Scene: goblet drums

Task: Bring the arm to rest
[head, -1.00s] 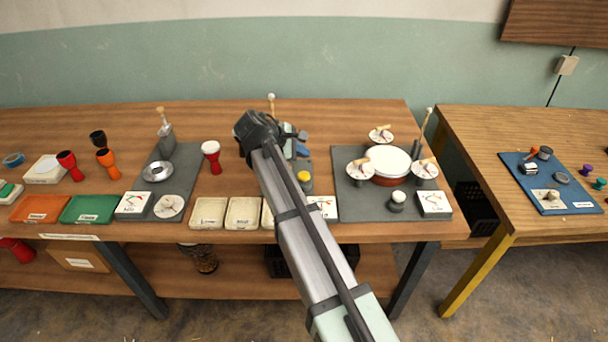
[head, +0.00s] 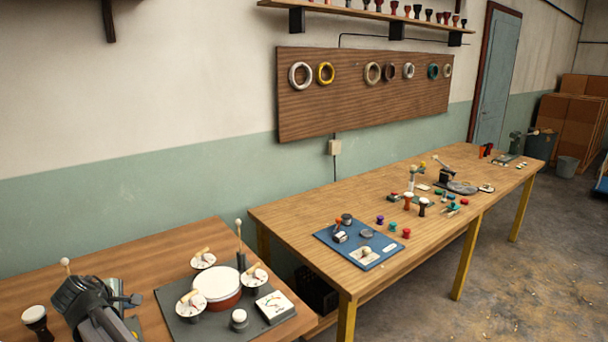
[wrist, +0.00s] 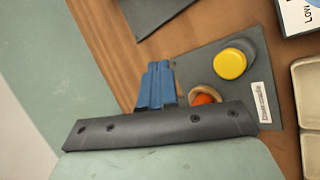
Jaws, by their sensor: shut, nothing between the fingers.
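My gripper (head: 132,299) is at the lower left of the head view, over the near wooden bench, between a dark goblet drum with a white head (head: 36,316) and the grey mat (head: 188,330). In the wrist view its blue fingers (wrist: 158,68) are together, with nothing between them. They are over the bench beside a small grey mat (wrist: 258,40) that bears a yellow-topped round piece (wrist: 230,64). Part of a wooden ring and an orange piece (wrist: 205,98) show past the gripper's dark edge. Much of my arm is outside the head view.
The grey mat holds a white-topped drum (head: 217,283), several dials, an upright stick and a white gauge (head: 275,305). A second bench (head: 300,215) to the right bears a blue mat (head: 345,258) and small tools. Pale trays (wrist: 308,75) edge the wrist view.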

